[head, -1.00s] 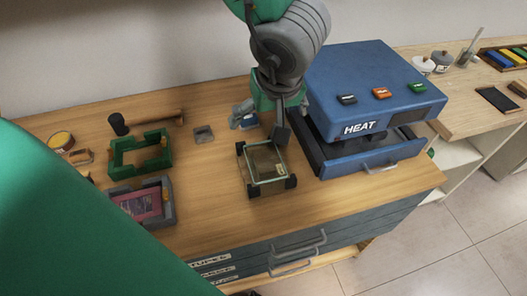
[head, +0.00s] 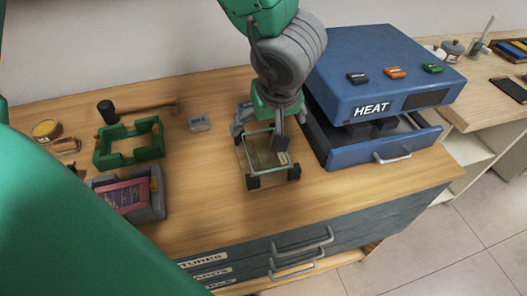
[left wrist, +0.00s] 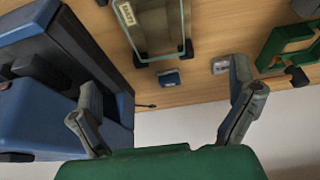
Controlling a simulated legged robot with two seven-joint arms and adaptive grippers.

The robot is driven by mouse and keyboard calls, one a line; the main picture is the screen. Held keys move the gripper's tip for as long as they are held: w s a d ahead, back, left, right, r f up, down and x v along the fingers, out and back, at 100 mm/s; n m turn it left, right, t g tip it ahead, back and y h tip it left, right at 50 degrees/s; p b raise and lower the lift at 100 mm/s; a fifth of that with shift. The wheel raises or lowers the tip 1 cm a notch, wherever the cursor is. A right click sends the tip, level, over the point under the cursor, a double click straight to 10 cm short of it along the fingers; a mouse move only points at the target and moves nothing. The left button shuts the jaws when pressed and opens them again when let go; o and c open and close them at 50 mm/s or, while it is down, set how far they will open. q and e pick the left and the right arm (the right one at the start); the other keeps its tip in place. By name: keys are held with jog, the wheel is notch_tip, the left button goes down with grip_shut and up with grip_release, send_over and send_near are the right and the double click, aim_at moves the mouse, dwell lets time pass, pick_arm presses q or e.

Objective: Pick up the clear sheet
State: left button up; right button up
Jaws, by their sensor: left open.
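The clear sheet (head: 262,158) looks like a see-through pane with pale edges and dark corner blocks, at the middle of the wooden bench. In the left wrist view the sheet (left wrist: 158,22) shows at the top, with a small label on it. My left gripper (head: 279,138) hangs over the sheet's far right part in the head view, and its fingers hide some of it. Contact with the sheet cannot be told. My right gripper is not in view.
A blue HEAT box (head: 385,80) with an open drawer (head: 375,153) stands close on the right. On the left lie a green frame (head: 128,145), a mallet (head: 107,110) and a grey holder with a pink item (head: 125,195). Bare bench lies around the sheet's left side.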

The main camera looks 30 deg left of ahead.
pick_arm(q)
jog(key=b, duration=0.2)
send_over(265, 148)
jog(key=s+d, duration=0.2)
jog(key=f, duration=0.5)
jog(key=shift+w+d+f, duration=0.15)
jog(key=shift+w+f, duration=0.05)
jog(key=shift+f, duration=0.05)
jog(key=shift+a+f, duration=0.35)
jog(key=shift+a, duration=0.05)
jog(key=b+x, duration=0.2)
jog(key=x, duration=0.2)
jog(key=shift+f, duration=0.4)
jog(key=shift+w+d+f, duration=0.1)
jog(key=shift+w+f, duration=0.05)
jog(key=shift+d, duration=0.2)
jog(key=shift+r, duration=0.2)
jog(key=c, duration=1.2)
jog(key=shift+a+f, duration=0.1)
jog(key=shift+a, duration=0.1)
jog(key=shift+c, duration=0.7)
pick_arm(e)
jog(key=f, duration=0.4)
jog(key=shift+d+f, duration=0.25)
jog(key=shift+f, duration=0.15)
